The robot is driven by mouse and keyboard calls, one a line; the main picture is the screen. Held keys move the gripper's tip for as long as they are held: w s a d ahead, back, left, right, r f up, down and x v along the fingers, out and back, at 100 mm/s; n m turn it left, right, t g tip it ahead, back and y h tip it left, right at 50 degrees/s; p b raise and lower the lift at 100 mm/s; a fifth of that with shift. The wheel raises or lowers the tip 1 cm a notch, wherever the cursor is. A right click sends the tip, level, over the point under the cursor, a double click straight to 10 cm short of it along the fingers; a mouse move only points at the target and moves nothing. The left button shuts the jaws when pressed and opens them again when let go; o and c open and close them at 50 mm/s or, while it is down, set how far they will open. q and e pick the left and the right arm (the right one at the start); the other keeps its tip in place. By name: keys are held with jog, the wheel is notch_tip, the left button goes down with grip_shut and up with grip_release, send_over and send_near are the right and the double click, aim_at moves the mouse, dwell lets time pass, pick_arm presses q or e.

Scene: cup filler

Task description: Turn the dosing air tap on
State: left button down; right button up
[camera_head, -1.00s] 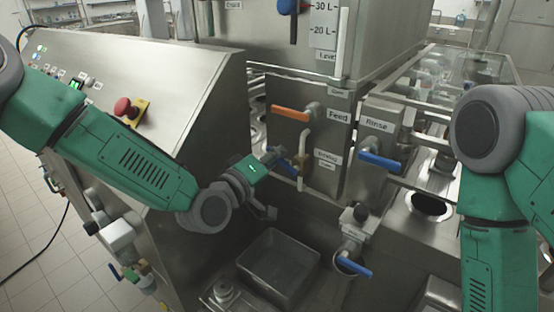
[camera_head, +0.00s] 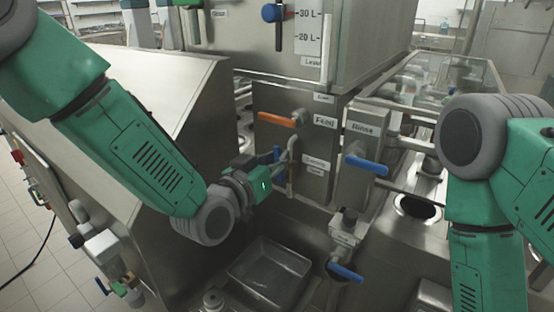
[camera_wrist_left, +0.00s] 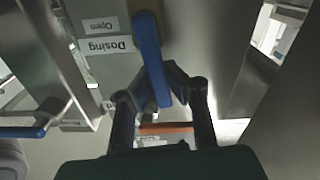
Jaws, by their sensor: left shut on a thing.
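The dosing air tap has a blue handle (camera_head: 277,154), beside a small pipe and the Dosing label (camera_head: 316,163). In the left wrist view the long blue handle (camera_wrist_left: 150,52) runs down from the top past the Dosing plate (camera_wrist_left: 109,46) and a plate reading Open (camera_wrist_left: 101,26). My left gripper (camera_head: 275,165) is at this tap. In the left wrist view its two fingers (camera_wrist_left: 167,84) close in on the lower part of the handle, one on each side. My right arm is at the right, but its gripper is out of view.
An orange Feed tap (camera_head: 278,119) sits just above my left gripper, and a blue Rinse tap (camera_head: 367,164) is to the right. Another blue tap (camera_head: 347,272) and a metal tray (camera_head: 268,271) are below. A sloped steel cabinet (camera_head: 165,110) stands close to my left arm.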

pick_arm(q)
jog(key=shift+s+d+f+m, duration=0.3)
jog(key=shift+s+m, duration=0.05)
jog(key=shift+m, duration=0.55)
jog(key=c, duration=1.5)
grip_release()
jog(key=shift+c, duration=0.2)
jog(key=shift+r, duration=0.15)
jog(key=shift+a, duration=0.1)
jog(key=v, duration=1.2)
